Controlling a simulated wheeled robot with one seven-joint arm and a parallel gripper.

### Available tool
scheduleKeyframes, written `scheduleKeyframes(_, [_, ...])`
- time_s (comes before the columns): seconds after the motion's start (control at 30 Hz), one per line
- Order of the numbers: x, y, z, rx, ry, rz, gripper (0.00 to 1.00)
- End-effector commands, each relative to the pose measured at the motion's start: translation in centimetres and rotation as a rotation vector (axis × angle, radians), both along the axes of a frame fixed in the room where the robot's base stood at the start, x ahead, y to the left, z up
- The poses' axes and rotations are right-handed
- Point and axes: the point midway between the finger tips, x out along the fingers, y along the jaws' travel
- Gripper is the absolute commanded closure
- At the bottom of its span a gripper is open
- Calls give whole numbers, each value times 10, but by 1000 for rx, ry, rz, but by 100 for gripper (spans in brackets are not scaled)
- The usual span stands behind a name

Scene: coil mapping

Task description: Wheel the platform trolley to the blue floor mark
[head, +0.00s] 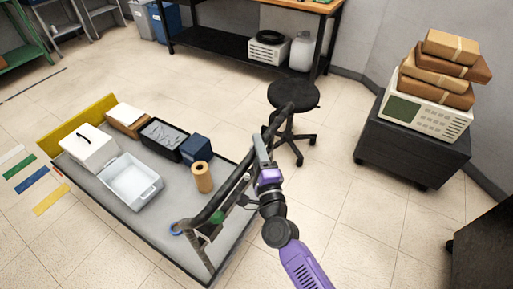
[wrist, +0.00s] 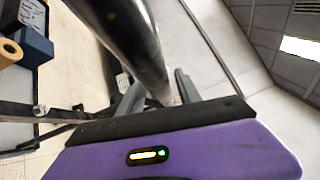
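The platform trolley (head: 108,198) has a grey deck, a yellow end board on its far left side and a dark tubular handle (head: 232,187) on its right side. My gripper (head: 262,152) is at the handle bar. In the wrist view the dark bar (wrist: 130,40) runs between the two fingers (wrist: 160,92), which look closed against it; the contact itself is partly hidden. The blue floor mark (head: 32,181) is a strip on the tiles left of the trolley, between a green strip (head: 19,167) and a yellow strip (head: 51,199).
The deck carries a white box (head: 88,148), a clear bin (head: 130,182), a black tray (head: 165,139), a blue box (head: 196,149) and a tan roll (head: 202,177). A black stool (head: 293,94) stands close beyond the handle. A dark cabinet (head: 410,145) stands right. Floor is open at left.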

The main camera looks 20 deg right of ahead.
Motion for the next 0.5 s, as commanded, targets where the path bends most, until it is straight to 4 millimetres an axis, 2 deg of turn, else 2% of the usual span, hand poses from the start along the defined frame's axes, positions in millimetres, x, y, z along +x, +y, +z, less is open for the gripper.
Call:
scheduleKeyframes(0.03, [0, 0, 0, 0, 0, 0, 71])
scheduleKeyframes(0.17, [0, 0, 0, 0, 0, 0, 96])
scheduleKeyframes(0.2, [0, 0, 0, 0, 0, 0, 100])
scheduleKeyframes(0.5, [0, 0, 0, 0, 0, 1, 100])
